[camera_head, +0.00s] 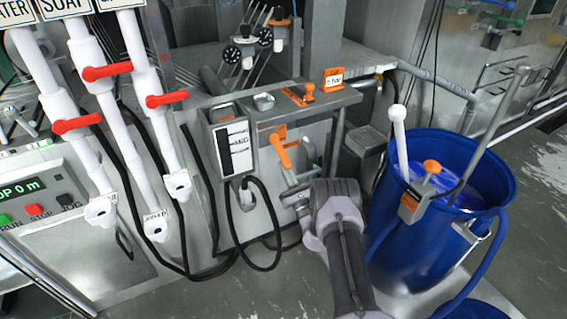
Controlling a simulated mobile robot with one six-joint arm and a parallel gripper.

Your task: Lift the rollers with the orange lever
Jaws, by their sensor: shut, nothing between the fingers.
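An orange lever (281,150) is mounted on the front face of the grey machine, below its top ledge, and its handle points downward. A second orange handle (308,93) stands on the ledge above. The rollers (232,55) show behind the ledge, with dark round ends and strands running near them. My gripper (290,180) is just below the front lever's lower end. It is shut with nothing in it. My wrist hides part of the panel beneath, and I cannot tell whether the gripper touches the lever.
A blue barrel (440,240) with liquid, a white-handled tool (399,135) and a metal rod stands close right of my arm. A control box (231,140) with a looping black cable is left of the lever. White pipes with red valves (105,72) stand further left.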

